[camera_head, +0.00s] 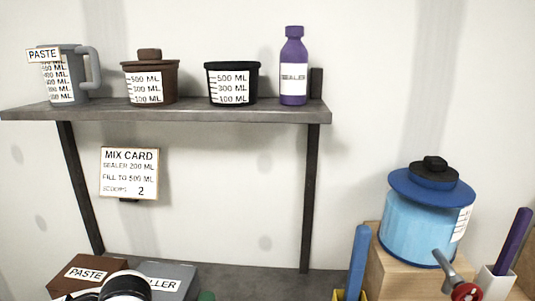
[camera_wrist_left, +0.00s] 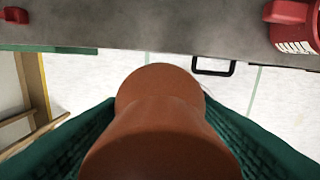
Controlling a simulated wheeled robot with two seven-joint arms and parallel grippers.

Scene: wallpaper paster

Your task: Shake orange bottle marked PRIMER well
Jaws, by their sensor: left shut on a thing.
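The orange bottle (camera_wrist_left: 160,135) fills the lower middle of the left wrist view, seen end-on, with its narrower part farther from the camera. No PRIMER marking shows from this side. The green fingers of my left gripper (camera_wrist_left: 160,108) are on both sides of it, shut on it. It is held in front of the table edge, with pale floor behind it. The bottle cannot be made out in the head view. My right gripper is in neither view.
A shelf (camera_head: 200,111) holds a PASTE jug (camera_head: 88,75), a brown lidded pot (camera_head: 150,80), a black cup (camera_head: 231,83) and a purple SEALER bottle (camera_head: 293,70). A blue tank (camera_head: 420,225) stands at right. A red container (camera_wrist_left: 295,25) sits on the grey table (camera_wrist_left: 160,25).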

